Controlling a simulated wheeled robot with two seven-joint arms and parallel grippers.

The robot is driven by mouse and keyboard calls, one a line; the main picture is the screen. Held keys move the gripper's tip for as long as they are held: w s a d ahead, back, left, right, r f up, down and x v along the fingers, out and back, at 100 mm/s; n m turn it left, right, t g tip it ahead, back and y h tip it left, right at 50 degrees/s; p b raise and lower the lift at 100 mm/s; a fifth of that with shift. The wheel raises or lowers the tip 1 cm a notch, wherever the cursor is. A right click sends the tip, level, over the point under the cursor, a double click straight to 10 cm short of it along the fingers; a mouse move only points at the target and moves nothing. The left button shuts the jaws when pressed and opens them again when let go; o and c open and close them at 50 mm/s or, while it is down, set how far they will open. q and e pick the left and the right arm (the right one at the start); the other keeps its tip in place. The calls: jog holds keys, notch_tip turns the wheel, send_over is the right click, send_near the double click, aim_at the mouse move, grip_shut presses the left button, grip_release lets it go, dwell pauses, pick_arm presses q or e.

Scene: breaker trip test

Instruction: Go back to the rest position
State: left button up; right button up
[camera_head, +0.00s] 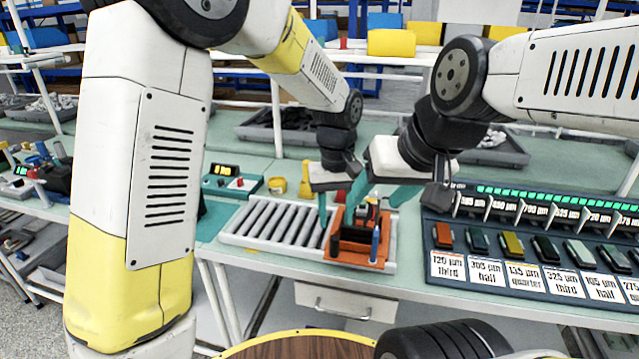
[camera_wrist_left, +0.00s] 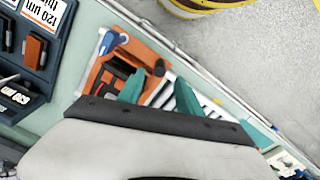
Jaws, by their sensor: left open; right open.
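My left gripper (camera_head: 337,207) is open, its teal fingers pointing down over the roller tray and the left edge of the orange fixture. In the left wrist view its fingers (camera_wrist_left: 190,105) are spread apart with nothing held between them. My right gripper (camera_head: 408,190) is open just to the right, partly hidden by its own wrist. The orange fixture (camera_head: 378,262) holds dark blocks and a blue-handled part. It also shows in the left wrist view (camera_wrist_left: 92,77), in front of the left finger. Whether the left fingers touch anything below cannot be told.
The white roller tray (camera_head: 275,222) lies left of the fixture. A dark rack (camera_head: 520,215) with labelled slots and several coloured blocks stands at the right. A green device (camera_head: 232,183) and a yellow cup (camera_head: 277,185) sit behind the tray. A round wooden top (camera_head: 300,347) is in front.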

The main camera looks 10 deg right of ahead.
pick_arm(q)
jog(key=s+a+r+t+h, duration=0.1)
jog(key=a+r+h, duration=0.1)
jog(key=a+r, duration=0.6)
jog(key=s+a+r+t, duration=0.2)
jog(key=s+a+r, duration=0.1)
jog(key=s+a, duration=0.3)
jog(key=s+a+r+m+t, duration=0.1)
jog(key=s+a+r+t, duration=0.2)
jog(key=s+a, duration=0.4)
jog(key=a, duration=0.3)
